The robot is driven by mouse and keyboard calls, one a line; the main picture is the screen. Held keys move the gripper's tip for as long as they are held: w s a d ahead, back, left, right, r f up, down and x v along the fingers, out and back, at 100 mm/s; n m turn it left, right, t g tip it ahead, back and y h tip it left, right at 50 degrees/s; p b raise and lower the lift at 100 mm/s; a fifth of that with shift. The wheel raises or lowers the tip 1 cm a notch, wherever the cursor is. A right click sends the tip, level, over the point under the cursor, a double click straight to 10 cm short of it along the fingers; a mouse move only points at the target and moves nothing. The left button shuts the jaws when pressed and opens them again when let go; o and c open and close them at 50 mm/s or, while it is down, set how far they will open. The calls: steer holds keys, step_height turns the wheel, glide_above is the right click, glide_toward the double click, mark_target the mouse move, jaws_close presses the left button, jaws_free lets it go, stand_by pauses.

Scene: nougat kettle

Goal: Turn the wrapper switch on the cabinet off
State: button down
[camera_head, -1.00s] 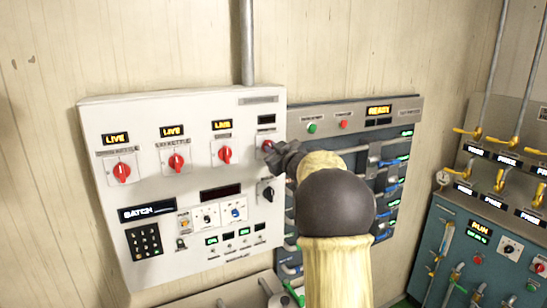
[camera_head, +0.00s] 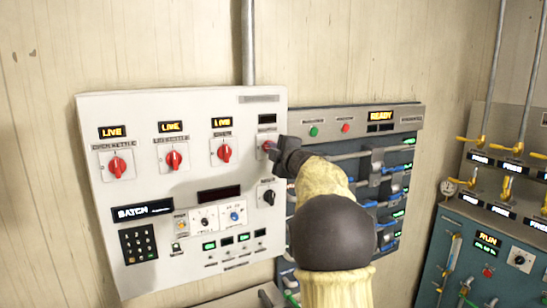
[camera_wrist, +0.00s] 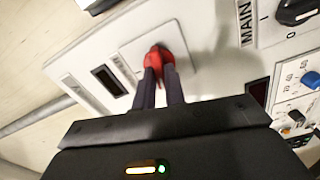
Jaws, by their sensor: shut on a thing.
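The red rotary switch (camera_head: 267,146) sits at the top right of the white cabinet panel (camera_head: 190,105), the last of the row. Its label is not legible, so I cannot confirm it is the wrapper switch. The small display (camera_head: 266,119) above it is dark. In the wrist view the red knob (camera_wrist: 159,55) stands on a light square plate, with the dark display (camera_wrist: 109,81) beside it. My gripper (camera_wrist: 159,74) is shut on the knob, a finger on each side. In the head view my gripper (camera_head: 278,152) partly covers the knob.
Three other red switches (camera_head: 224,152) on the cabinet have lit LIVE displays. A black MAIN knob (camera_wrist: 298,10) lies close by, below the red switch in the head view (camera_head: 268,197). A grey panel (camera_head: 350,112) with handles stands right behind my arm.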

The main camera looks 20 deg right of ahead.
steer(key=shift+f+n+b, duration=0.15)
steer(key=shift+n+b, duration=0.45)
steer(key=shift+n, duration=0.7)
steer(key=c, duration=1.5)
jaws_free()
steer(key=shift+o, duration=0.2)
steer(key=s+b, duration=0.5)
steer(key=s, duration=1.2)
steer(key=shift+s+d, duration=0.2)
steer(key=shift+d, duration=0.05)
